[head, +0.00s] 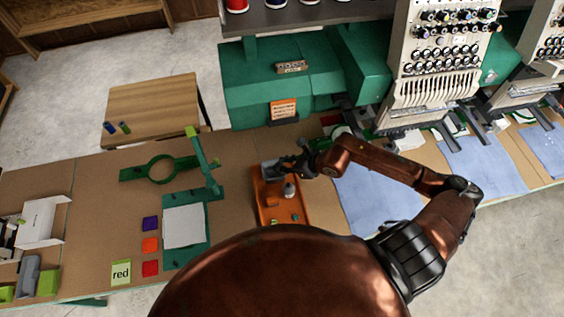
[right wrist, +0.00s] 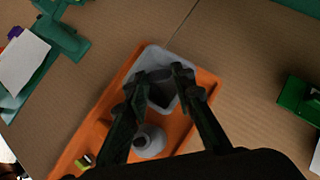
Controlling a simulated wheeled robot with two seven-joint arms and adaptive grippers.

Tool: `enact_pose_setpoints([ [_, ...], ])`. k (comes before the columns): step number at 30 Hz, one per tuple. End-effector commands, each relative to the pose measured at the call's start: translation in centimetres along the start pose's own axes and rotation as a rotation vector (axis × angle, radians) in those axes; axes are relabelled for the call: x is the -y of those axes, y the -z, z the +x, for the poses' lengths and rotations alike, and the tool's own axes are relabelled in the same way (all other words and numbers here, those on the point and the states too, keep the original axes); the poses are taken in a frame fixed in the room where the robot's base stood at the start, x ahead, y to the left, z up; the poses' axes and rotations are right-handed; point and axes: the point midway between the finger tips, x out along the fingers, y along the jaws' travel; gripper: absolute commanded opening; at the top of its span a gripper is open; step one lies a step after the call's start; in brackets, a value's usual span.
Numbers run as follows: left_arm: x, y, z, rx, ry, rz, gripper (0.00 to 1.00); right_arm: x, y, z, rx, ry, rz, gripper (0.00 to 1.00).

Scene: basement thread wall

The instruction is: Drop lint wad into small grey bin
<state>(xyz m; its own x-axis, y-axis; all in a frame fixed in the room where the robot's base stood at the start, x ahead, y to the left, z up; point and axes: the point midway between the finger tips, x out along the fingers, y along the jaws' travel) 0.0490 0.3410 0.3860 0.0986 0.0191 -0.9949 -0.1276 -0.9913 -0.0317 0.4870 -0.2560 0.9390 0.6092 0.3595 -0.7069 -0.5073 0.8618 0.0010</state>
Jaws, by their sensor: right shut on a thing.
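The small grey bin (head: 268,169) stands at the far end of an orange tray (head: 262,205) on the workbench; in the right wrist view its light grey rim (right wrist: 150,54) shows around a dark inside. My right gripper (head: 284,166) is over the bin, pointing down. In the right wrist view its fingertips (right wrist: 160,78) are shut on a small dark grey lint wad (right wrist: 160,75), seen against the bin's opening. The wad is hard to tell from the dark inside, and its height above the rim cannot be told. My left gripper is not in view.
A grey bottle-like thing (head: 289,190) stands in the tray close to the bin. A green hoop fixture (head: 160,169) and a white sheet (head: 183,226) lie left. Embroidery machines (head: 440,60) stand behind, with blue cloth (head: 380,195) to the right.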

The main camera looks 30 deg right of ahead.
Motion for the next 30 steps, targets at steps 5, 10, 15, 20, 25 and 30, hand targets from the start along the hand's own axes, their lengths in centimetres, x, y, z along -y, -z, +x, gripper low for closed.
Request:
enact_pose_setpoints([
  [5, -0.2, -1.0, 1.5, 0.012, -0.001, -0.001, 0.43, 0.0, 1.6, 1.6, -0.002, 0.000, -0.001, 0.17],
  [10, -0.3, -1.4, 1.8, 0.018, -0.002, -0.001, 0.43, 0.0, 1.9, 1.9, 0.000, 0.001, -0.001, 0.17],
  [15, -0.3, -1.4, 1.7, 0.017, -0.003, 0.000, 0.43, 0.0, 1.8, 1.8, 0.000, 0.001, -0.001, 0.17],
  [20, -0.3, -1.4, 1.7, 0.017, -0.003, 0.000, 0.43, 0.0, 1.8, 1.8, 0.000, 0.001, -0.001, 0.32],
  [25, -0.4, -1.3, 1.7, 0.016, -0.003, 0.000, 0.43, 0.0, 1.8, 1.8, -0.001, 0.001, -0.001, 0.43],
  [30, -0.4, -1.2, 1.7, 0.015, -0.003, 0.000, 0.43, 0.0, 1.8, 1.8, -0.001, 0.001, 0.000, 0.43],
])
